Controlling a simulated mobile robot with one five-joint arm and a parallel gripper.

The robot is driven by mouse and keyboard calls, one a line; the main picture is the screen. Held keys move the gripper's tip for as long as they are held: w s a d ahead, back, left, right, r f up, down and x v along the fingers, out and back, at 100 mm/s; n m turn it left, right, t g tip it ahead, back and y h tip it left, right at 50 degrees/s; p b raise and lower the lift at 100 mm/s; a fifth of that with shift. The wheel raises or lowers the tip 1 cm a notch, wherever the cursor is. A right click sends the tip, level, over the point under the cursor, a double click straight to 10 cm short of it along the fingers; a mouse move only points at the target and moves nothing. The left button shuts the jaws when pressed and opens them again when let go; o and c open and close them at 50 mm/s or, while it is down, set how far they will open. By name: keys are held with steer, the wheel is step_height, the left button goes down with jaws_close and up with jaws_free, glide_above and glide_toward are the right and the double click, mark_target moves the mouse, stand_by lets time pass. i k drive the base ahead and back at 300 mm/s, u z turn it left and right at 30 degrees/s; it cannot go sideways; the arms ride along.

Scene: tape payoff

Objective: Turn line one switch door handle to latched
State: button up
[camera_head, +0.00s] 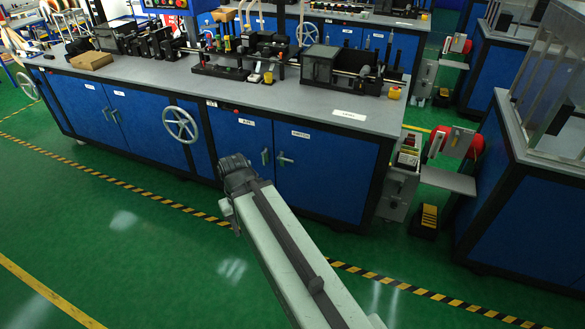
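The long blue workbench carries a door with a small white label (300,134) that seems to read "SWITCH". This blue door (325,175) looks closed. Its grey lever handle (285,159) is at the door's upper left and looks tilted, but it is too small to tell whether it is latched. A similar handle (265,157) sits just left of it on the neighbouring door (240,145). My arm reaches up from the bottom, ending in a dark joint left of and below the handles. My gripper's fingers do not show.
A grey handwheel (180,125) protrudes from the bench front, left of the doors. The grey benchtop (215,90) holds machines. A black-and-yellow floor stripe (150,192) runs along the bench. Another blue bench (525,205) stands at right. Green floor in front is clear.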

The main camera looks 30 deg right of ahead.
mark_target(279, 157)
steer(key=z, duration=0.2)
steer(key=k, duration=0.15)
steer(key=u, duration=0.7)
steer(key=i, duration=1.15)
steer(key=u, duration=0.6)
steer(key=k, duration=0.9)
steer(key=u, duration=0.15)
steer(key=i, duration=0.9)
steer(key=z, duration=0.05)
